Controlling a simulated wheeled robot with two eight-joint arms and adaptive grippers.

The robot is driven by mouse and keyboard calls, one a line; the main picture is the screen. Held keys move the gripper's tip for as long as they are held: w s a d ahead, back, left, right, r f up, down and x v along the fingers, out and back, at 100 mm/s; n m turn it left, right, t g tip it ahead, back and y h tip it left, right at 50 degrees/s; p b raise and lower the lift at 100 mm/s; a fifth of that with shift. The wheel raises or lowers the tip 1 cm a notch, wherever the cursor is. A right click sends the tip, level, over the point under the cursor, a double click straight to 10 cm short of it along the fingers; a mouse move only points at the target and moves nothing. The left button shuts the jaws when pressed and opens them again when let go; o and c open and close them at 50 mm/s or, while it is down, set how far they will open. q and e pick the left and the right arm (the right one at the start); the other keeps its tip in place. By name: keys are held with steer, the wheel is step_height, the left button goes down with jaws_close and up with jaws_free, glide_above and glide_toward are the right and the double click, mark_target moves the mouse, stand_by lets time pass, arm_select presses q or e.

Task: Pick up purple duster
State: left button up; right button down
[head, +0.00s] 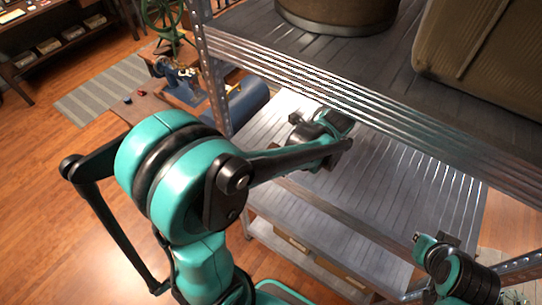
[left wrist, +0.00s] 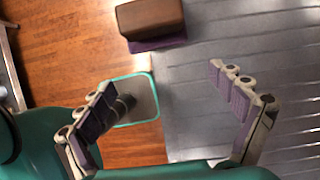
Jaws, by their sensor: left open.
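The duster (left wrist: 150,18) is a brown block with a purple (left wrist: 158,44) layer along its lower side. It shows at the top of the left wrist view, over the border between the wooden floor and the grey shelf. My left gripper (left wrist: 163,82) is open and empty, its fingers spread wide below the duster in that view and apart from it. In the head view my left gripper (head: 318,138) is over the middle metal shelf (head: 400,185); I cannot make out the duster there. My right gripper (head: 436,243) is at the lower right; its jaws are unclear.
An upper shelf (head: 350,50) carries a round brown container (head: 338,14) and a large brown case (head: 480,45). A metal post (head: 210,70) stands left of my left gripper. A lower shelf (head: 300,250) holds boxes. Wooden floor (head: 60,180) is open at left.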

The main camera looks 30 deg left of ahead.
arm_select(q)
steer(key=a, duration=0.3)
steer(key=shift+w+a, duration=0.15)
steer(key=shift+a, duration=0.2)
steer(key=a+p, duration=0.1)
steer(key=a, duration=0.2)
steer(key=shift+x, duration=1.2)
steer(key=shift+w+a+f, duration=0.15)
steer(key=shift+a+f, duration=0.2)
steer(key=shift+d, duration=0.1)
